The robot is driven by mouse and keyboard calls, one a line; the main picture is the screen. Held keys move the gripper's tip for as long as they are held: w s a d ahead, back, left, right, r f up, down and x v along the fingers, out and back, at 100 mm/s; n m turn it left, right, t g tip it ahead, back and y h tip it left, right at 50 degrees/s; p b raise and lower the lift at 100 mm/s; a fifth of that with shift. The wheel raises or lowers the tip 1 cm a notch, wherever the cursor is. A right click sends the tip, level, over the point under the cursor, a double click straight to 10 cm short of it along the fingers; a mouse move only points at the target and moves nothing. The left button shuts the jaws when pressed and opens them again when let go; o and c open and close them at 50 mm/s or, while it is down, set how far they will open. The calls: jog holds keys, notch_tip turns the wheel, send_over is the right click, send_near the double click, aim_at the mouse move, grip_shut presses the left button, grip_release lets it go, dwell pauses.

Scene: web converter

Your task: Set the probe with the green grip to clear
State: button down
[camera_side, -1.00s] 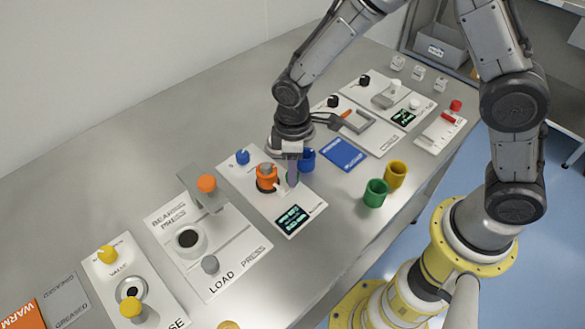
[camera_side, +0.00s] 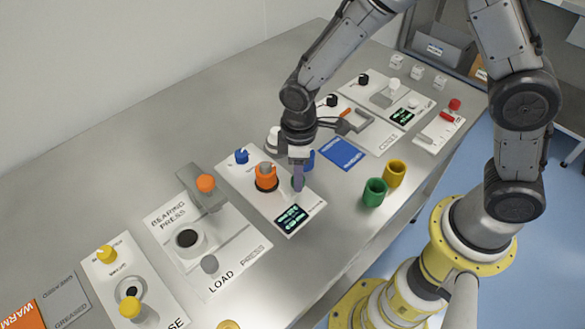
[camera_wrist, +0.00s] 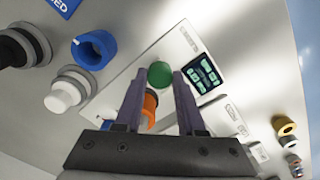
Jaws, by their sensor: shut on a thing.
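The green grip (camera_wrist: 160,74) is a round green piece seen from above in the wrist view, on a white panel (camera_wrist: 126,88) next to a dark display with green marks (camera_wrist: 201,76). My gripper (camera_wrist: 159,80) is shut on the green grip, one purple finger on each side of it. In the side view my gripper (camera_side: 298,188) is low over the same panel, just right of an orange cup (camera_side: 266,180), and its fingers mostly hide the green grip. The display (camera_side: 291,217) is at the panel's near end. I cannot read a clear mark.
A blue knob (camera_side: 241,156) is at the panel's far end. A blue cup (camera_wrist: 94,49) and a white-topped part (camera_wrist: 62,96) are close by. Green (camera_side: 375,192) and yellow (camera_side: 395,174) cups stand to the right. The bearing press panel (camera_side: 205,240) is to the left.

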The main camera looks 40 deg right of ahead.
jog(key=shift+s, duration=0.25)
jog(key=c, duration=0.5)
grip_release()
notch_tip(320, 180, up, 14)
